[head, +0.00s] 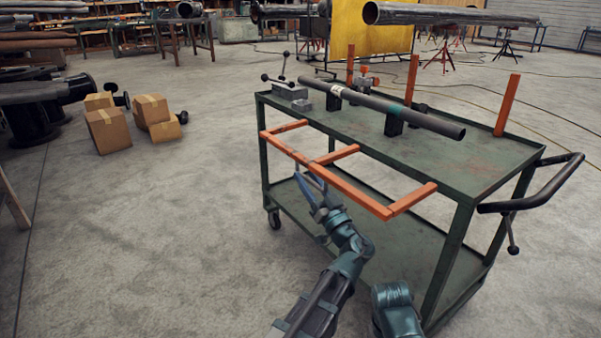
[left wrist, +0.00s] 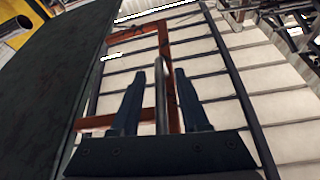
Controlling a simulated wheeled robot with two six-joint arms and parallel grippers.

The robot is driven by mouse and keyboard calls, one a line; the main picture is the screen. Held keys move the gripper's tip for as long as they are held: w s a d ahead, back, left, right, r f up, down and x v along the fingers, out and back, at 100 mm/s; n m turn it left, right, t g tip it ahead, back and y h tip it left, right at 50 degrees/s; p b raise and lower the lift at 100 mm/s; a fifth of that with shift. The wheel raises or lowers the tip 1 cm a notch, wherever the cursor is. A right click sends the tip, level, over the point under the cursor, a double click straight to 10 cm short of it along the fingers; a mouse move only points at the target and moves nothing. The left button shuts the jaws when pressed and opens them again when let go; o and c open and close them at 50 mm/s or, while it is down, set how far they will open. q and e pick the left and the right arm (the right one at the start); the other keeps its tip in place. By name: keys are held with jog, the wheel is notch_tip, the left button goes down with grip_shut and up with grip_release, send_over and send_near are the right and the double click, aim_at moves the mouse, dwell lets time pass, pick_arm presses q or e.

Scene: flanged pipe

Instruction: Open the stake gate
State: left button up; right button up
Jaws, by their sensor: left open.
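The orange stake gate (head: 336,184) sticks out from the near long side of the green cart (head: 470,165). Its long rail runs along that side, and short bars reach back towards the cart's edge. My left gripper (head: 312,187) is open at the rail, near its middle bar. In the left wrist view, reddish gate bars (left wrist: 172,80) lie beyond the open fingers of my left gripper (left wrist: 160,85). A narrow pale upright piece stands between the fingers; I cannot tell whether they touch it. My right gripper is out of view.
A grey pipe (head: 390,108) lies on black supports on the cart top. Orange stakes (head: 507,104) stand along the far edge. A black handle (head: 535,193) juts out at the right. Cardboard boxes (head: 108,130) stand on the floor at left.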

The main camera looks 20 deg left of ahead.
pick_arm(q)
jog(key=shift+c, duration=0.2)
grip_shut()
dwell(1.3)
